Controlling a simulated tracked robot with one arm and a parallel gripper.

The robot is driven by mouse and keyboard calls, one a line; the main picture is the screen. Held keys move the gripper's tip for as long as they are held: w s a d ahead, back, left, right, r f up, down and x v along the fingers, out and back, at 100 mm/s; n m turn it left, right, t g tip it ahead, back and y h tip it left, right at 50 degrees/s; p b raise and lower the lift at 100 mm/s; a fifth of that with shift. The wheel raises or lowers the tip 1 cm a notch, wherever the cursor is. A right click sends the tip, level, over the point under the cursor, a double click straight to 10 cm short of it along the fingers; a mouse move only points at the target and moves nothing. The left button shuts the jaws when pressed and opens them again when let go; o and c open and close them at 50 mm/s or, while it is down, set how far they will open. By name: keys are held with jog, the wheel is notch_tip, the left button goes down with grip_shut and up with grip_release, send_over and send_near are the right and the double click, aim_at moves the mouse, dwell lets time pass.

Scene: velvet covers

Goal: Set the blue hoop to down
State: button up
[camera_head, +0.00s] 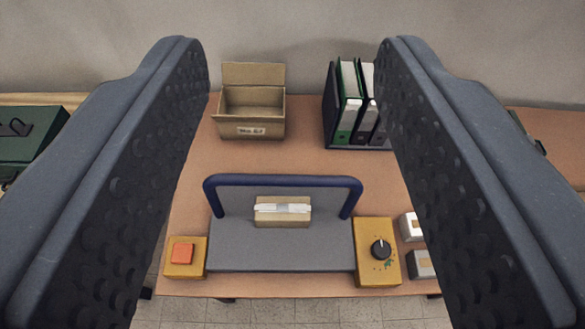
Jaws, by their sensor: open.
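The blue hoop (283,181) is a thick dark blue bar bent into a U. It stands raised over the back of a grey flat base (281,258) on the table, its two legs coming down at the left and right sides. A small tan box with a white strip (283,211) sits on the base, inside the hoop's span. My gripper (292,185) is open and empty; its two dark fingers frame the left and right of the view. The hoop shows between the fingers, farther off on the table, and nothing is held.
An orange button box (185,257) stands left of the base, and a yellow box with a black knob (378,252) right of it. White boxes (421,264) lie further right. An open cardboard box (252,102) and a binder rack (357,104) stand at the back. The table (192,180) is clear left of the hoop.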

jog(key=w+a+f+n+h+b, duration=0.1)
jog(key=w+f+n+b, duration=0.3)
jog(key=f, duration=0.6)
jog(key=w+f+n+h, duration=0.1)
jog(key=w+f+n, duration=0.1)
jog(key=w+f, duration=0.6)
notch_tip(320, 180, down, 26)
jog(key=d+n+y+b, duration=0.2)
jog(key=n+b, duration=0.2)
jog(key=n, duration=0.8)
jog(key=x, duration=1.3)
jog(key=shift+w+a+f+b, duration=0.15)
jog(key=shift+a+f+b, duration=0.15)
grip_shut()
jog(key=shift+p, duration=0.4)
